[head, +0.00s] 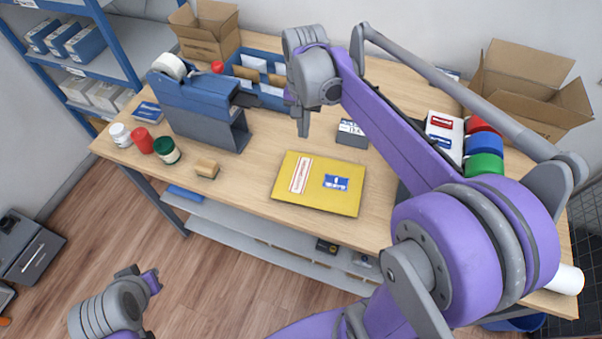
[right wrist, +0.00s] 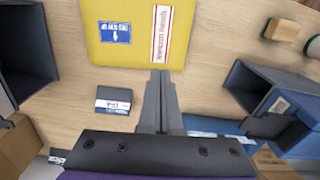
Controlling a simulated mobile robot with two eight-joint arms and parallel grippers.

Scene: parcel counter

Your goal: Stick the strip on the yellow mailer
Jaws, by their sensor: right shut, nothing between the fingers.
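The yellow mailer (head: 318,198) lies flat on the counter near its front edge; it also shows at the top of the right wrist view (right wrist: 120,55). A white strip with red print (head: 300,173) lies on the mailer's left part, seemingly flat; the right wrist view shows it too (right wrist: 163,34). A blue label (head: 336,182) is on the mailer to its right. My right gripper (head: 303,132) is shut and empty, above the counter behind the mailer; its fingers (right wrist: 160,80) point toward the mailer's edge. My left gripper (head: 152,281) is low, off the counter's front; its jaw opening is unclear.
A blue-grey dispenser (head: 205,108) with a white roll stands left of the mailer. A small wooden block (head: 207,168) and jars (head: 166,150) sit nearby. A small dark box (head: 352,133) lies behind the mailer.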

